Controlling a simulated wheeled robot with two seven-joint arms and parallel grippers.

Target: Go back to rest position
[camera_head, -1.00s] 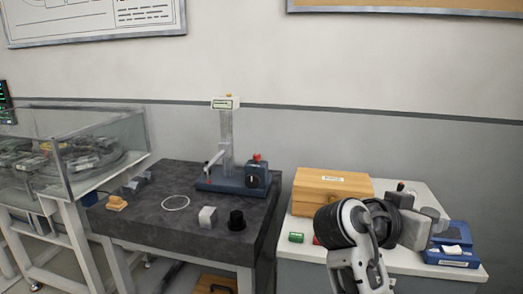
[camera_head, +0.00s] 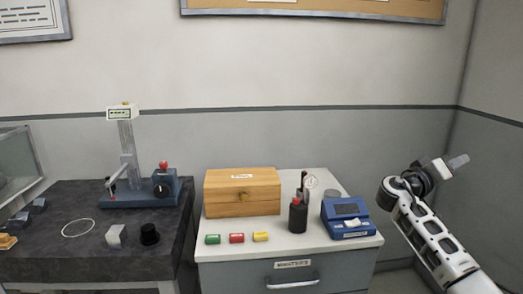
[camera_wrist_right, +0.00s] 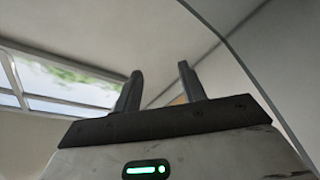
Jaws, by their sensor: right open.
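My right gripper (camera_head: 458,161) is at the right of the head view, raised beside the cabinet and pointing to the upper right. In the right wrist view its two dark fingers (camera_wrist_right: 160,88) stand apart with nothing between them. Wall, ceiling and a window show behind them. My left gripper is in neither view now.
A white-topped cabinet (camera_head: 316,240) holds a wooden box (camera_head: 243,193), green, red and yellow blocks, a dial gauge on a black stand (camera_head: 298,215) and a blue device (camera_head: 346,220). A dark table (camera_head: 62,238) with a measuring stand (camera_head: 127,160) is at left. Free floor space lies right of the cabinet.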

